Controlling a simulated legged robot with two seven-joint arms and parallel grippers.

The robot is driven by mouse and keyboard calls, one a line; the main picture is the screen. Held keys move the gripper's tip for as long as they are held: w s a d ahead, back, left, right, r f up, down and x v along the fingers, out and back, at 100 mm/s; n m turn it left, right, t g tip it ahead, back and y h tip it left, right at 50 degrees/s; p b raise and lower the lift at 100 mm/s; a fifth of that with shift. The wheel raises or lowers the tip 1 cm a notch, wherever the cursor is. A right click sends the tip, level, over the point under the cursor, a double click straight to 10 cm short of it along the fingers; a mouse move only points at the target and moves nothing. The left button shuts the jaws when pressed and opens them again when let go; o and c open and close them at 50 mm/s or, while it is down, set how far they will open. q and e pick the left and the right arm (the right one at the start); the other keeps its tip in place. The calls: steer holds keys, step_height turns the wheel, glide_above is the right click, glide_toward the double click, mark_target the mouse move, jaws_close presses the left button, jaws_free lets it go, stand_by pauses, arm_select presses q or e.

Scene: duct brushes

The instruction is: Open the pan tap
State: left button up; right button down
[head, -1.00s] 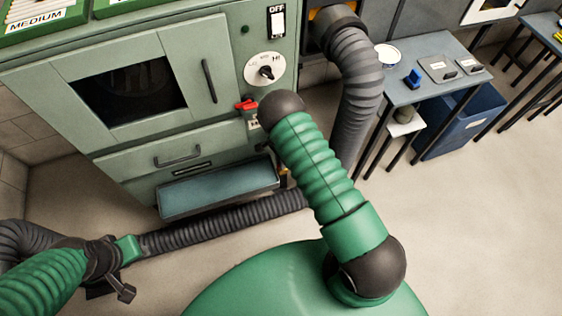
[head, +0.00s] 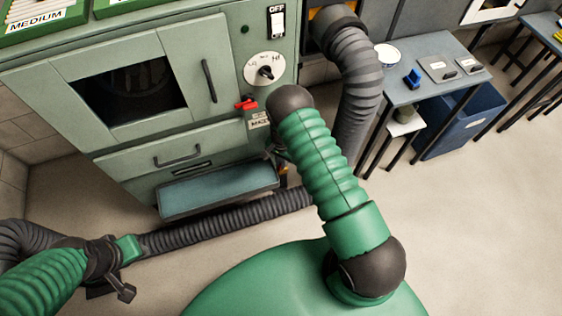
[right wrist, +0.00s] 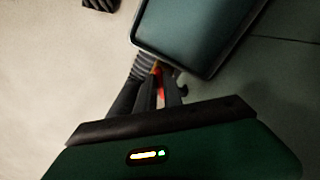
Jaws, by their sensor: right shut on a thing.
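The pan (head: 218,190) is a shallow blue-grey tray low at the front of the green machine. It also shows at the top of the right wrist view (right wrist: 185,30). The pan tap (right wrist: 157,70) shows as a small red and yellow part beside the pan's edge, between my right fingers. My right gripper (right wrist: 150,92) is shut on it. In the head view my right forearm hides most of this gripper, and the tap is hard to make out. My left gripper (head: 112,275) is at the lower left, away from the pan; its jaws are unclear.
A grey ribbed hose (head: 225,220) runs along the floor below the pan, and another (head: 358,85) hangs from the machine's right side. A red lever (head: 246,104) and a dial (head: 265,70) are on the machine front. A side table (head: 430,85) stands right.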

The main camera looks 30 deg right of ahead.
steer(key=n, duration=0.5)
steer(key=shift+d+n, duration=0.2)
steer(key=shift+n, duration=0.1)
steer(key=shift+d+n, duration=0.1)
steer(key=shift+n, duration=2)
steer(key=c, duration=1.5)
jaws_free()
steer(key=shift+r, duration=0.1)
step_height(320, 180, up, 16)
steer(key=p, duration=0.3)
steer(key=shift+r+p, duration=0.25)
steer(key=shift+p, duration=0.1)
